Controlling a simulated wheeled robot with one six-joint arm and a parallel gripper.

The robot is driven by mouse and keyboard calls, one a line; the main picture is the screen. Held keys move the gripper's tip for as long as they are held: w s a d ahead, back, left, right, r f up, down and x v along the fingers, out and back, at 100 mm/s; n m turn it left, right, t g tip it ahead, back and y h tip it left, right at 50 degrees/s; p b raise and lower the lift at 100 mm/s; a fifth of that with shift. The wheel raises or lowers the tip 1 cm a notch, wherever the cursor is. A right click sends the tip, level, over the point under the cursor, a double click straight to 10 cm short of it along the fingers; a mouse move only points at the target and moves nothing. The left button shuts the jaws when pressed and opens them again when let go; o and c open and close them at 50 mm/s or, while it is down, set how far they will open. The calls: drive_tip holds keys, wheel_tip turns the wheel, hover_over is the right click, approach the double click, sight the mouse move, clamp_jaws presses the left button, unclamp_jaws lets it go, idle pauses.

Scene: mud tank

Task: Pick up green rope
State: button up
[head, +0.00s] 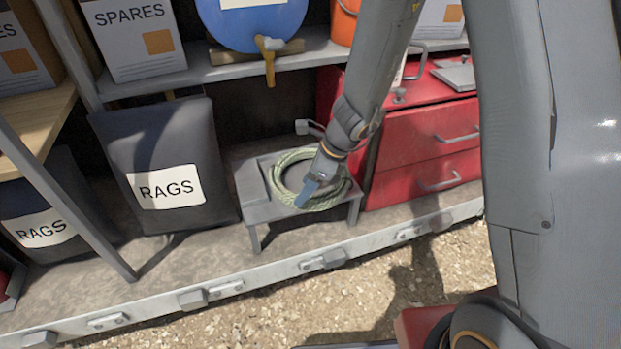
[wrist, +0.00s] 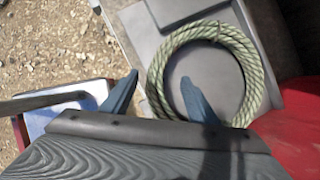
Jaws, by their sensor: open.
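The green rope (head: 282,184) is a pale green coil lying flat on a small grey step stool (head: 262,211). In the wrist view the coil (wrist: 240,48) shows as a ring on the grey top. My gripper (head: 312,194) is over the near right part of the coil in the head view. In the wrist view its two blue fingers (wrist: 160,98) are spread apart. One finger shows outside the ring and the other over its inside, with the rope's left side between them. I cannot tell how far above the rope the fingertips are. The gripper covers part of the coil.
A black RAGS bag (head: 160,165) stands left of the stool. A red drawer cabinet (head: 425,145) stands close on the right. A shelf (head: 215,73) with a blue barrel (head: 250,22) and tap overhangs behind. Gravel ground (head: 400,285) lies in front of the ledge.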

drive_tip(key=x, duration=0.3)
drive_tip(key=b+x, duration=0.1)
drive_tip(key=shift+s+d+f, duration=0.1)
drive_tip(key=shift+s+f, duration=0.2)
drive_tip(key=shift+f, duration=0.05)
clamp_jaws()
